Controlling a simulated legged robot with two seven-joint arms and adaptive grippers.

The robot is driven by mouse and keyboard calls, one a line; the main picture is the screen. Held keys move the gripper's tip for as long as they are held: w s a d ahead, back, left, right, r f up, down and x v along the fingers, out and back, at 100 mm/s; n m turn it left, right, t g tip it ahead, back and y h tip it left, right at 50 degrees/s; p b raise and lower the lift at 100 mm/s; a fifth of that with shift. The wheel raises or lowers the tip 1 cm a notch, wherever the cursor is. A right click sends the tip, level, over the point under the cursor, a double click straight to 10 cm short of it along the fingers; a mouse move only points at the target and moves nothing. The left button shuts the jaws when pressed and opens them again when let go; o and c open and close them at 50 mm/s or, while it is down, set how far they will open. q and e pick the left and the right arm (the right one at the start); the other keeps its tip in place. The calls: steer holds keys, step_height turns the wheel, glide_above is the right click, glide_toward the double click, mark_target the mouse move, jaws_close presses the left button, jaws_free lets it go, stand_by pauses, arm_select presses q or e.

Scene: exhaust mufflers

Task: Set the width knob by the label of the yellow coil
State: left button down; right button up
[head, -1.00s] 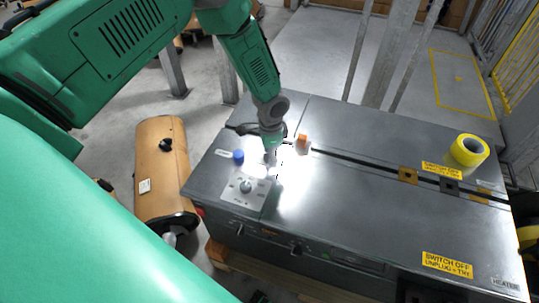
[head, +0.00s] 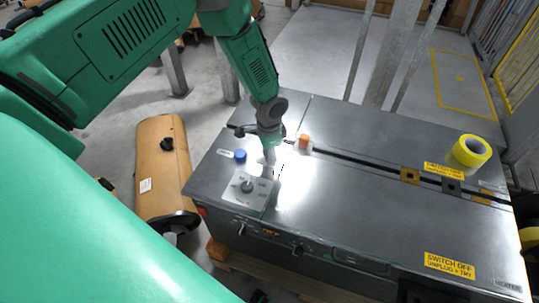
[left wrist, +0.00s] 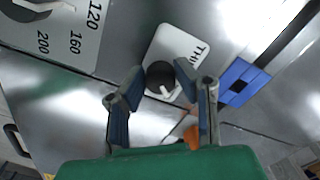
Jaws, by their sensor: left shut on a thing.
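My left gripper (head: 268,158) reaches straight down to the top of the grey machine (head: 380,215). In the left wrist view its fingers (left wrist: 160,88) close on a dark round knob (left wrist: 160,73) with a white pointer. This knob sits on a pale plate (left wrist: 186,45) whose lettering starts "THI"; the rest is cut off or hidden. A bigger dial plate (left wrist: 72,42) marked 120, 160 and 200 lies at upper left; the head view shows a dial plate (head: 243,198) with its own knob. The yellow coil (head: 471,150) lies at the machine's far right; its label is unreadable. My right gripper is out of view.
A dark slot runs along the top towards the coil. A brown muffler (head: 160,185) is left of the machine. The machine's right front top is clear.

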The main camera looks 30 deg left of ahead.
arm_select(q)
steer(key=shift+w+a+r+n, duration=0.1)
steer(key=shift+w+r+n, duration=0.1)
steer(key=shift+w+n, duration=0.35)
steer(key=n, duration=0.4)
steer(key=shift+s+d+r, duration=0.1)
steer(key=shift+d, duration=0.1)
steer(key=n, duration=0.3)
steer(key=shift+n+b, duration=0.25)
steer(key=shift+b, duration=0.1)
steer(key=n, duration=0.4)
steer(key=shift+n, duration=0.3)
steer(key=shift+a+n, duration=0.1)
steer(key=shift+n, duration=1.7)
steer(key=c, duration=1.3)
jaws_free()
steer(key=shift+o, duration=0.2)
steer(key=shift+s, duration=0.1)
